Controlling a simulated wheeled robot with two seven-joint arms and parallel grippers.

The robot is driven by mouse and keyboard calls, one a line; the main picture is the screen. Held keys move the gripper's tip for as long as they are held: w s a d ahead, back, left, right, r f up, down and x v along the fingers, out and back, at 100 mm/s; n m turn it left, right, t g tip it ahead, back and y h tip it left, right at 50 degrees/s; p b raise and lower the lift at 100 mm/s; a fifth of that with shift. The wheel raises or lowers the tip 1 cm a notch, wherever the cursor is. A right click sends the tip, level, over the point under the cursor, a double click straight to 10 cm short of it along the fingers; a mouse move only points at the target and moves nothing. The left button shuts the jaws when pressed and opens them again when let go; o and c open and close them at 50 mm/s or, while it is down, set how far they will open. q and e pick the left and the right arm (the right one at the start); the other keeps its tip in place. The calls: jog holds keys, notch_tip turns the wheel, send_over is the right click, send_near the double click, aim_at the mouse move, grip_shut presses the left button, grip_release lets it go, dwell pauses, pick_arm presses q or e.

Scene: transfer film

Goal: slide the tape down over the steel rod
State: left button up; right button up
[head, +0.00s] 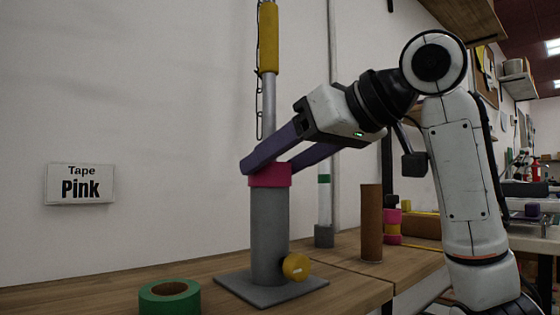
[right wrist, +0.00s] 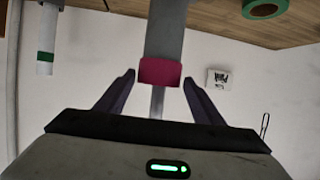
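A pink tape ring (head: 270,175) is around the upright post, at the top of its thick grey lower part (head: 270,235). The thinner steel rod (head: 269,95) rises above it. In the right wrist view, which is upside down, the pink tape (right wrist: 160,72) shows between the fingertips, with the thin rod (right wrist: 157,103) below it. My right gripper (head: 258,168) has its purple fingers apart, one on either side of the post at about the tape's upper edge. Narrow gaps show beside the tape in the wrist view (right wrist: 159,78). My left gripper is out of view.
A yellow sleeve (head: 268,38) is higher on the rod. A green tape roll (head: 170,297) lies front left. A brown tube (head: 372,222) stands at right. A wall sign (head: 80,184) reads "Tape Pink".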

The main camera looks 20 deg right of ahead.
jog(key=o, duration=0.3)
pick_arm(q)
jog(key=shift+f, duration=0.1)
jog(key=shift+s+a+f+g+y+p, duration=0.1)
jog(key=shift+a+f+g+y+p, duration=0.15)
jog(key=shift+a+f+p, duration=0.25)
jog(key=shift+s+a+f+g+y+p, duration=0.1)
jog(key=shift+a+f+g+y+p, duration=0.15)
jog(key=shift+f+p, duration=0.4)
pick_arm(e)
jog(key=v, duration=1)
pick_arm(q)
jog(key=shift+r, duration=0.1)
pick_arm(e)
jog(key=shift+s+r, duration=0.1)
